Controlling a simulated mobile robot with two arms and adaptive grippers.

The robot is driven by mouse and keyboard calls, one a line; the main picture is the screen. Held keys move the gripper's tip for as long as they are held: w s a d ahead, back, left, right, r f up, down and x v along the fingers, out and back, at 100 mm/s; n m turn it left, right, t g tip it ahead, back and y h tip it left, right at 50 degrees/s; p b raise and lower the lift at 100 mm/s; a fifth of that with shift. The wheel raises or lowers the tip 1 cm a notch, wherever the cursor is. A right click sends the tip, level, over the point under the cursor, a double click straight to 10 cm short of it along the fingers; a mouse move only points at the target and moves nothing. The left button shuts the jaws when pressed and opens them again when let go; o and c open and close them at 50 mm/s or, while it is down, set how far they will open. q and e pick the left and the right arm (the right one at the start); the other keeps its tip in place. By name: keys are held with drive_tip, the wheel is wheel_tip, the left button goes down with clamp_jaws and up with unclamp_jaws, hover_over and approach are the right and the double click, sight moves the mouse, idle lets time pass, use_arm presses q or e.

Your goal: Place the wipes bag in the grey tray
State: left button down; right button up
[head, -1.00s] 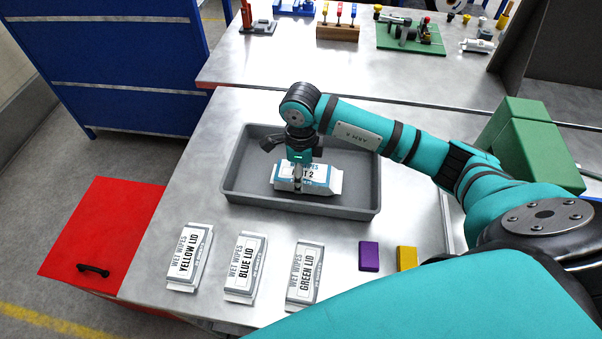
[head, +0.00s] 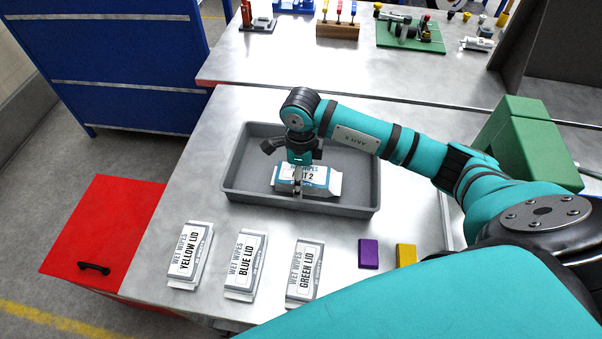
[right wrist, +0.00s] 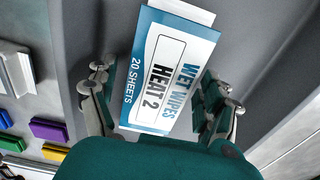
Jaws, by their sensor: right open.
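The wipes bag (head: 318,182), white and blue, lies in the grey tray (head: 245,196) on the metal table. In the right wrist view the bag (right wrist: 168,75) reads "WET WIPES HEAT 2, 20 SHEETS", and part of the tray floor (right wrist: 262,60) shows around it. My right gripper (head: 298,184) is down at the bag in the tray. In the right wrist view its fingers (right wrist: 158,98) are open, one on each side of the bag, with gaps visible between. My left gripper is not in view.
Wipes packs marked yellow lid (head: 190,256), blue lid (head: 246,266) and green lid (head: 304,273) lie in front of the tray. A purple block (head: 369,254) and a yellow block (head: 405,257) lie to their right. Green boxes (head: 530,148) stand at right.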

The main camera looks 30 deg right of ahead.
wheel_tip(320, 180, up, 12)
drive_tip(key=b, duration=0.3)
idle(0.5)
